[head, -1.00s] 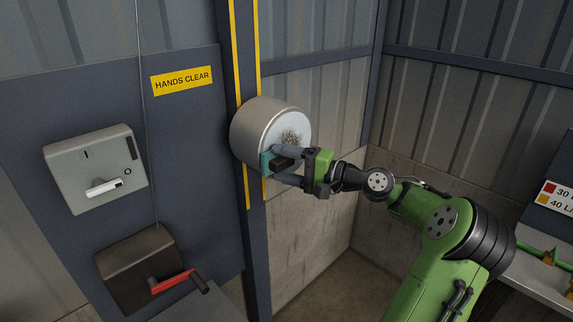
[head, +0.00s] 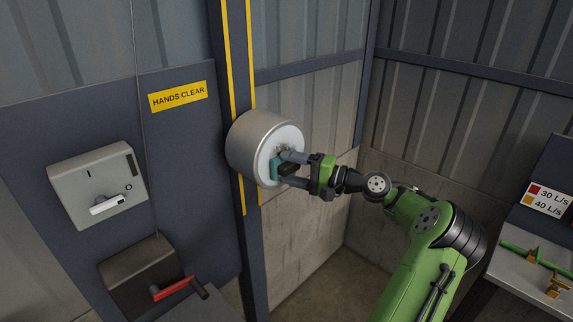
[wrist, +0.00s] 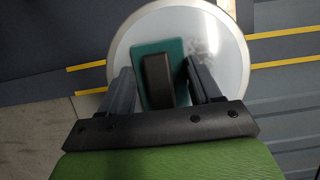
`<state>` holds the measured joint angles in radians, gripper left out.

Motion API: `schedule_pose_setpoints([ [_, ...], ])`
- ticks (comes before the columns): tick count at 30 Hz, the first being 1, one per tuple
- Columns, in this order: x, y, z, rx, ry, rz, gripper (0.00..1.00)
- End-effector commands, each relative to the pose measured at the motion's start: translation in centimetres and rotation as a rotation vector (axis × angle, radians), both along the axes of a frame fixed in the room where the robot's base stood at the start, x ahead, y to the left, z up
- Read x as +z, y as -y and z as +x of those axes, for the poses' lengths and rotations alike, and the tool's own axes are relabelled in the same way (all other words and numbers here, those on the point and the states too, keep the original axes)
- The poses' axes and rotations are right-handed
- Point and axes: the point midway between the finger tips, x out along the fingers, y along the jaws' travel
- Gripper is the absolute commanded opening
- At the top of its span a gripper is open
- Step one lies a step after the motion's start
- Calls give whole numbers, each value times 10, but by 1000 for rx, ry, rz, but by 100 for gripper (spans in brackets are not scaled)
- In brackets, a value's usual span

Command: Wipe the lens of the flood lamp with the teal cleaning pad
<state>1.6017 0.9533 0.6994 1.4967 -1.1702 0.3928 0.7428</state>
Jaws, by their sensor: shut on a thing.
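The flood lamp (head: 252,140) is a grey metal drum on a dark post, with a pale round lens (head: 294,137) facing right. In the wrist view the lens (wrist: 150,22) lies straight ahead, with a faint dark smudge (wrist: 207,42) at the pad's upper right. The teal cleaning pad (head: 274,170) has a black grip block and lies at or against the lens; exact contact is hard to tell. It also shows in the wrist view (wrist: 180,50). My gripper (head: 296,170) is shut on the pad's black block, which sits between its fingers.
A grey switch box (head: 82,165) with a white handle and a dark box (head: 140,275) with a red crank are on the left panel. A thin cord hangs there. A bench (head: 510,262) with green pipework stands at right. Space below the lamp is clear.

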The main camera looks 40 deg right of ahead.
Motion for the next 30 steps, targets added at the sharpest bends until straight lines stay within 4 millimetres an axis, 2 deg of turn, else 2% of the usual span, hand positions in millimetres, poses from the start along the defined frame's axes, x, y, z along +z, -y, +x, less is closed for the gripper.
schedule_pose_setpoints([
  [1, 7, 4, 1, 0, 1, 2, 39],
  [3, 8, 10, 2, 0, 2, 1, 39],
  [13, 5, 26, 3, 0, 1, 2, 39],
  [23, 4, 55, 4, 0, 4, -1, 39],
  [30, 10, 58, 3, 0, 2, -1, 39],
])
